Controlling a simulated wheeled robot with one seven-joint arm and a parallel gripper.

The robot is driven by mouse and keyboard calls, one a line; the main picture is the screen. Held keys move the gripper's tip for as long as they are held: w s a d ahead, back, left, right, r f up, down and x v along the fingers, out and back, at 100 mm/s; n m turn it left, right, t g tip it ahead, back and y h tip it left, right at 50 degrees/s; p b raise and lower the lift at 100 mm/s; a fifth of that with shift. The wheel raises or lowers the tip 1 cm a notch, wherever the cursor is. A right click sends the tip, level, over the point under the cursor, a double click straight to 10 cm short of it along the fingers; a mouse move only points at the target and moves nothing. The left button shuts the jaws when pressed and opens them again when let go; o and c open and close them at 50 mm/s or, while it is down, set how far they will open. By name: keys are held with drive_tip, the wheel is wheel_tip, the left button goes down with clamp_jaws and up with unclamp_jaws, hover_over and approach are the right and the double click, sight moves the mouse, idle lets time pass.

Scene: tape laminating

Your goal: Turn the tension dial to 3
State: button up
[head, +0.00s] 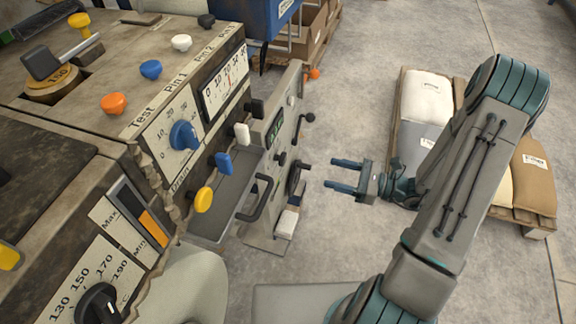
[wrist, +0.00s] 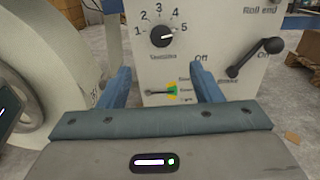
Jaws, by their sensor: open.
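The tension dial (wrist: 162,36) is a round black knob on a pale panel in the wrist view, with the numbers 1 to 5 around its top and the word Tension below. Its white mark points right, towards the 5. My gripper (wrist: 165,76) is open and empty, its two blue fingers pointing at the panel below the dial, one to each side. In the head view my gripper (head: 330,174) is apart from the panel, to its right. Which small knob there is the dial, I cannot tell for sure.
A black lever (wrist: 254,58) marked Off stands right of the dial, and a small coloured selector (wrist: 172,91) lies below it. In the head view a large machine (head: 115,75) with knobs fills the left, and a pallet (head: 540,219) with sacks stands right.

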sight(285, 160)
drive_tip(key=b+x, duration=0.1)
drive_tip(key=x, duration=1.2)
drive_tip(key=shift+w+a+f, duration=0.1)
drive_tip(key=shift+w+a, duration=0.2)
drive_tip(key=shift+b, duration=0.3)
drive_tip(key=c, duration=1)
